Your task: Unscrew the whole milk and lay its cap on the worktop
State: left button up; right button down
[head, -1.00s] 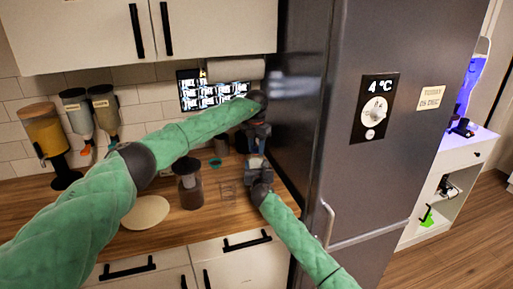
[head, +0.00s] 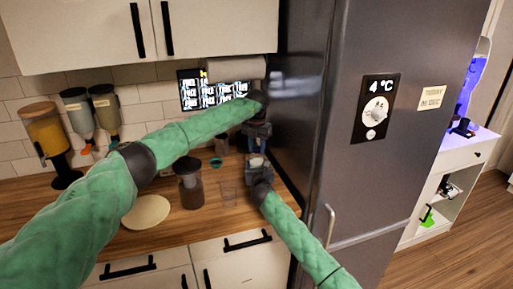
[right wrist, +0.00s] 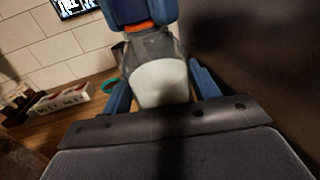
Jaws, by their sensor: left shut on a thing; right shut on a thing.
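The whole milk is a clear bottle with white milk in it (right wrist: 160,82), upright between the blue fingers of my right gripper (right wrist: 165,85). In the head view my right gripper (head: 258,172) is shut on the bottle's body above the worktop (head: 195,228). An orange cap (right wrist: 140,27) shows at the top of the bottle, under the blue fingers of my left gripper (right wrist: 140,12). In the head view my left gripper (head: 257,134) is directly above the bottle, shut on the cap. I cannot tell whether the cap is loose from the neck.
The fridge (head: 350,180) stands close on the right of both grippers.

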pick_arm(q)
jog(key=shift+a, duration=0.1)
jog(key=o, duration=1.1)
jog(key=shift+r, duration=2.2)
jog(key=shift+c, duration=0.7)
jog(key=shift+w+d+r, duration=0.1)
jog(key=shift+d+r, duration=0.1)
jog(key=shift+r, duration=0.4)
jog(key=shift+w+d+r, duration=0.1)
jog(key=shift+d+r, duration=0.1)
jog(key=shift+r, duration=0.35)
jog(key=m, duration=0.2)
jog(key=r+m, duration=0.1)
jog(key=shift+s+m, duration=0.1)
jog(key=shift+m, duration=0.3)
jog(key=m, duration=0.5)
jog(key=shift+s+a, duration=0.15)
jog(key=shift+a, duration=0.1)
jog(key=shift+f, duration=3.95)
